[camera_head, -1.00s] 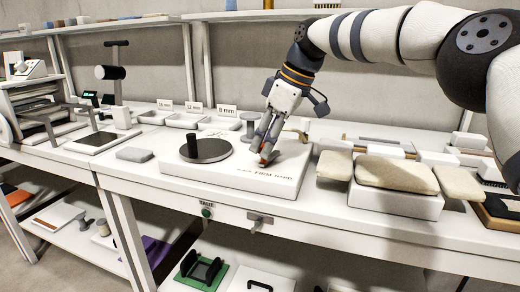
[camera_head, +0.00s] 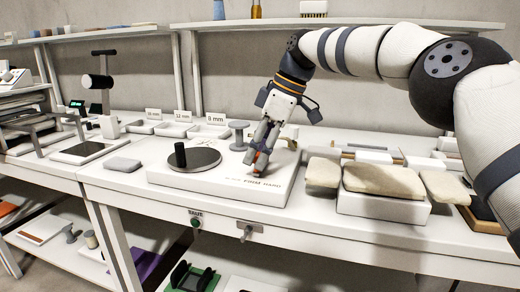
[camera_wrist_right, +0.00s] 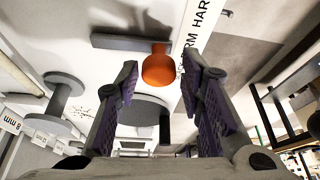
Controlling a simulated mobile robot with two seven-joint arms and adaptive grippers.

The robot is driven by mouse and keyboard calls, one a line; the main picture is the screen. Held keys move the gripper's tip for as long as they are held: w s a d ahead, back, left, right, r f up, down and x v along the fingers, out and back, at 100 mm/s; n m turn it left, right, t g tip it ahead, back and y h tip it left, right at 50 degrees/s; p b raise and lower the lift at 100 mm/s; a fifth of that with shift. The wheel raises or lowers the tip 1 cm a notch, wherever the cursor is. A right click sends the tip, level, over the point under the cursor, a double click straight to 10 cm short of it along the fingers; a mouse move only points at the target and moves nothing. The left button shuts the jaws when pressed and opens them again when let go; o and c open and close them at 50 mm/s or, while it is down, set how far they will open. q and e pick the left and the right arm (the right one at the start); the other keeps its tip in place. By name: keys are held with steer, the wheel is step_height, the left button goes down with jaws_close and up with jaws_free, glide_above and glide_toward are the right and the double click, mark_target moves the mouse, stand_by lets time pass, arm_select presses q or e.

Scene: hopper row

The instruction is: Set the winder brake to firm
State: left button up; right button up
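The winder is a white box (camera_head: 190,188) on the bench with a grey disc (camera_head: 203,161) and black crank knob. Its front edge carries printed words; FIRM and HARD (camera_head: 262,186) read clearly. The brake lever has an orange knob (camera_head: 258,160), seen in the wrist view (camera_wrist_right: 157,68) at the end of a grey bar (camera_wrist_right: 130,43). The bar's end lies beside the word FIRM. My right gripper (camera_head: 262,152) points down over the lever. In the wrist view its fingers (camera_wrist_right: 160,85) are apart, with the orange knob between their tips and gaps on both sides. My left gripper is out of view.
Beige pads on white blocks (camera_head: 385,208) sit close to the right. A grey pad (camera_head: 123,164) lies left, and labelled trays (camera_head: 208,130) stand behind. A green button (camera_head: 195,222) is on the bench front.

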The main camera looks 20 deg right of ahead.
steer(key=v, duration=0.7)
steer(key=shift+r, duration=0.25)
stand_by(0.3)
